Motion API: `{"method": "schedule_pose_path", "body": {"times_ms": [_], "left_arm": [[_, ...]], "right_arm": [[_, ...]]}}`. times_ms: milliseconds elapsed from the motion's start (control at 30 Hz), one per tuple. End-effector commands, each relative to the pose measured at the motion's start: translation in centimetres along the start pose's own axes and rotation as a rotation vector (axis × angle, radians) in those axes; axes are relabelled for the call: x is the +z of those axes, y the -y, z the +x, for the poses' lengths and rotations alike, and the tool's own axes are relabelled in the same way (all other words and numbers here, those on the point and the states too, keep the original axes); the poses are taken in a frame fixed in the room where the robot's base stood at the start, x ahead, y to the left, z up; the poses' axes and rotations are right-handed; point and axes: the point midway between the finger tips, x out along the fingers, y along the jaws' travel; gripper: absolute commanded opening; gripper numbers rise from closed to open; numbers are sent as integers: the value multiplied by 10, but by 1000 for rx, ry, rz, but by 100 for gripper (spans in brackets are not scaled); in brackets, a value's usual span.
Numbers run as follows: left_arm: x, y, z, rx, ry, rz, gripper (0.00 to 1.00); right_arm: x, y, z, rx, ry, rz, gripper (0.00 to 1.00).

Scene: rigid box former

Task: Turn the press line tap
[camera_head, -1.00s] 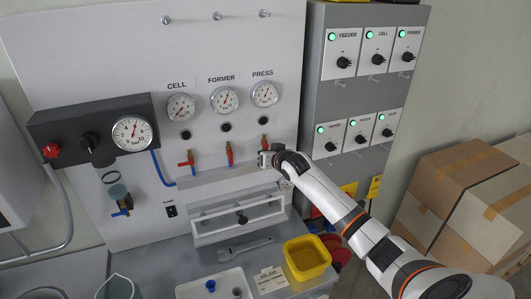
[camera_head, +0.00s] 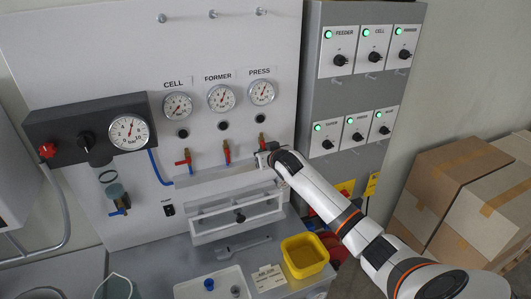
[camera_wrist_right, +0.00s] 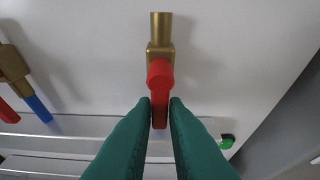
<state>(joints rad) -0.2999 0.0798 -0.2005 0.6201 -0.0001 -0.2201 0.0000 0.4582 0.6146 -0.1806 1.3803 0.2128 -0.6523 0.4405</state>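The press line tap is a brass valve with a red handle. In the head view it (camera_head: 262,142) is on the white panel, under the gauge marked PRESS (camera_head: 262,92). My right gripper (camera_head: 266,153) is just below it. In the right wrist view the red handle (camera_wrist_right: 160,76) points straight down, in line with its brass stem (camera_wrist_right: 160,28). The green fingers of my right gripper (camera_wrist_right: 160,108) stand close on both sides of the handle's lower part. I cannot tell whether they touch it. My left gripper is not in view.
The former tap (camera_head: 227,152) and the cell tap (camera_head: 185,160) are to the left, both with red handles. A white railed frame (camera_head: 238,219) lies below. A grey switch cabinet (camera_head: 312,100) stands at right. A yellow bin (camera_head: 304,255) is on the bench.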

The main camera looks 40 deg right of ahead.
Motion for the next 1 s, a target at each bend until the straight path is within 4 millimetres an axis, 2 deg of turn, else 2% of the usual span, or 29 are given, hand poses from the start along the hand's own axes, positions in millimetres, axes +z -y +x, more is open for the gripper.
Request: {"method": "schedule_pose_path", "body": {"times_ms": [33, 100, 400, 533, 667, 1000], "left_arm": [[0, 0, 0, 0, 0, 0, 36], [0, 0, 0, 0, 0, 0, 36], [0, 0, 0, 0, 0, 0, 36], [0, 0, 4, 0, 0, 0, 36], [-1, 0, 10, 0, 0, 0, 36], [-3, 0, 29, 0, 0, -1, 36]], "right_arm": [[-1, 0, 0, 0, -2, -1, 21], [-1, 0, 0, 0, -1, 0, 32], [0, 0, -1, 0, 1, 2, 32], [-1, 1, -8, 0, 2, 2, 32], [-3, 0, -26, 1, 1, -1, 32], [-3, 0, -91, 2, 1, -1, 32]]}}
